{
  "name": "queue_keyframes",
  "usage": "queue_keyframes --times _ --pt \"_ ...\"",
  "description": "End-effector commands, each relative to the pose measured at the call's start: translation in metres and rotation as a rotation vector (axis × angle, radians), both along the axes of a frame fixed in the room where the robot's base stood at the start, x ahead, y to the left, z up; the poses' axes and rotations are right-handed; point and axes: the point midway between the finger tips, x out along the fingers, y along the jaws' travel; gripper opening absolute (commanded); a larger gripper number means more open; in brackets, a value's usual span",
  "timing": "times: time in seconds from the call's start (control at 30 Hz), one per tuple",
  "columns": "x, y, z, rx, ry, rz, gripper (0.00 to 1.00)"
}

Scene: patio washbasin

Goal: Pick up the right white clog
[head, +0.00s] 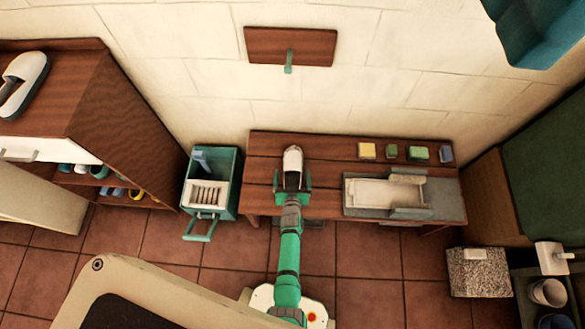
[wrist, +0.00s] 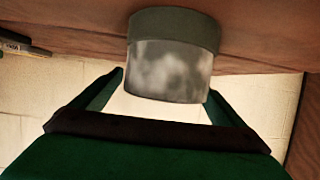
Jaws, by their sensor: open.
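One white clog (head: 292,158) lies on the wooden bench, toe toward the wall, and is the further right of the two in the head view. My gripper (head: 292,182) is open, with a green finger on each side of the clog's rear part. In the wrist view a grey-rimmed, pale mottled shape, seemingly the clog (wrist: 170,68), lies between the open fingers of my gripper (wrist: 165,100). I cannot tell whether the fingers touch it. The other white clog (head: 22,82) rests on top of the wooden cabinet at the left.
The bench (head: 325,172) also holds several small blocks, such as a yellow one (head: 367,150), and a grey-white basin (head: 385,193). A teal bin (head: 223,165) stands left of the bench. A wooden wall board with a green peg (head: 289,60) is above. A cabinet (head: 90,90) stands left.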

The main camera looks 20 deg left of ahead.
Motion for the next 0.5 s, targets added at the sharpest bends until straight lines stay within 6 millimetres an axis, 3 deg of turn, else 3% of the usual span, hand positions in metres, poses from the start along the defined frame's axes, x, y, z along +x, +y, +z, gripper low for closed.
queue_keyframes --times 0.2,0.5 --pt "0.031 0.008 0.0 0.001 -0.002 0.0 0.94" --pt "0.045 0.014 -0.008 0.001 -0.002 0.001 0.94"
